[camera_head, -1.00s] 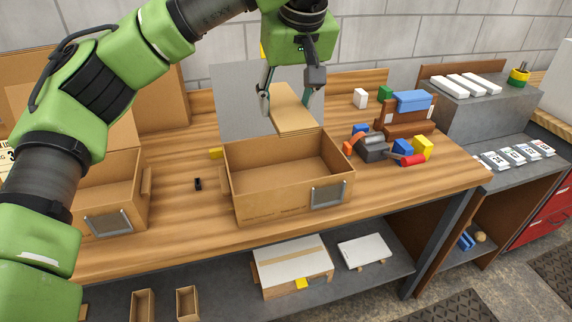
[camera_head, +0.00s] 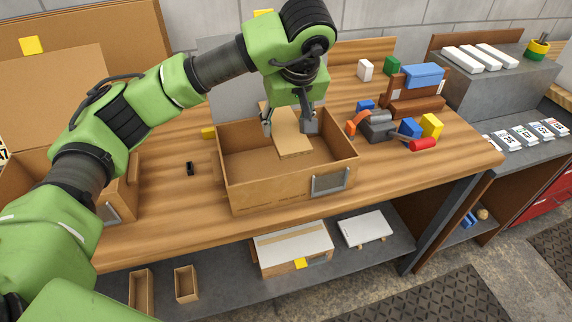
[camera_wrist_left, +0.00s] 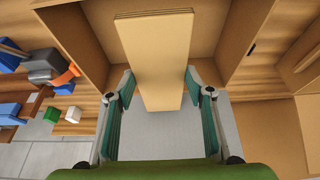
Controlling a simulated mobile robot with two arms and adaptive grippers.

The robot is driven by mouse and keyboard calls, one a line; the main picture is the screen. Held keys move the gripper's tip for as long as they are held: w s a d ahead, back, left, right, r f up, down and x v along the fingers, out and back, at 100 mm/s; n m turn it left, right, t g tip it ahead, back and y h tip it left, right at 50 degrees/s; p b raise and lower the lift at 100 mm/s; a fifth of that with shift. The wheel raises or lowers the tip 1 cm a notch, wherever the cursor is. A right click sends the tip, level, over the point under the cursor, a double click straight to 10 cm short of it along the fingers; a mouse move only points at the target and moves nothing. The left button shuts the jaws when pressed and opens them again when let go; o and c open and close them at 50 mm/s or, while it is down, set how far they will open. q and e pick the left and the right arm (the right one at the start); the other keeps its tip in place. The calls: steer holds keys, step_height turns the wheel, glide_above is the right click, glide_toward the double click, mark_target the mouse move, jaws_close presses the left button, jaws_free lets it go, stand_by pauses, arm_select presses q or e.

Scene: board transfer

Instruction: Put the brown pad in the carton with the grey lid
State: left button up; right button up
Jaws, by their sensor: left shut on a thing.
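The brown pad (camera_head: 293,143) is a flat tan board held between the fingers of my left gripper (camera_head: 290,126). Its lower end reaches down inside the open carton (camera_head: 285,190) at the middle of the table. The carton's grey lid (camera_head: 233,106) stands raised behind it, partly hidden by my arm. In the left wrist view the pad (camera_wrist_left: 158,50) runs from between the green-lined fingers into the carton, with the grey lid (camera_wrist_left: 160,142) below. I cannot tell whether the pad touches the carton's floor. My right gripper is out of view.
Another open carton with a raised brown lid (camera_head: 55,110) stands at the left, partly behind my arm. A small black item (camera_head: 190,168) lies between the cartons. Blue blocks (camera_head: 410,128), a yellow block (camera_head: 432,125) and a red-handled tool (camera_head: 422,144) lie right of the middle carton.

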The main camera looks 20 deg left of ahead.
arm_select(q)
steer(key=p, duration=0.2)
glide_above(284, 172)
steer(key=s, duration=0.1)
steer(key=f, duration=0.6)
steer(key=d+f, duration=0.1)
steer(key=f, duration=0.2)
steer(key=shift+s, duration=0.2)
steer(key=shift+f, duration=0.35)
step_height(284, 172, down, 3)
steer(key=shift+f, duration=0.55)
steer(key=shift+f, duration=0.1)
steer(key=o, duration=0.9)
